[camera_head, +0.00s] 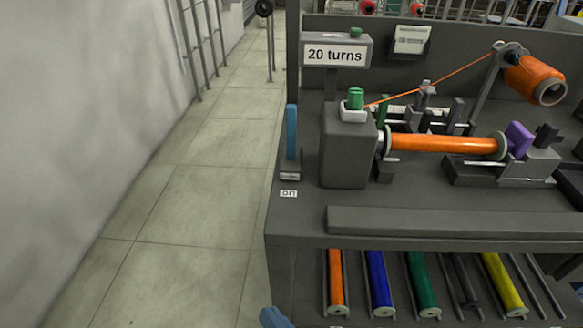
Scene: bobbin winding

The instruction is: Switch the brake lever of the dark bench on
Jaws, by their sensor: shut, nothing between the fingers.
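The dark bench (296,222) fills the right half of the head view. A blue upright lever (291,132) stands on its left edge, beside the grey block that holds the winding shaft. A small white label (288,193) in front of the lever's base appears to read "OFF". The lever looks roughly upright, and I cannot tell its switch position for certain. My gripper is not clearly visible; only a blue piece (274,318) of unclear identity shows at the bottom edge.
An orange-wound bobbin (443,144) lies on the winder, with thread running to an orange spool (534,80). A "20 turns" sign (335,54) stands behind. Coloured bobbins, one blue (379,283), lie on the lower shelf. The tiled floor (190,205) at left is clear.

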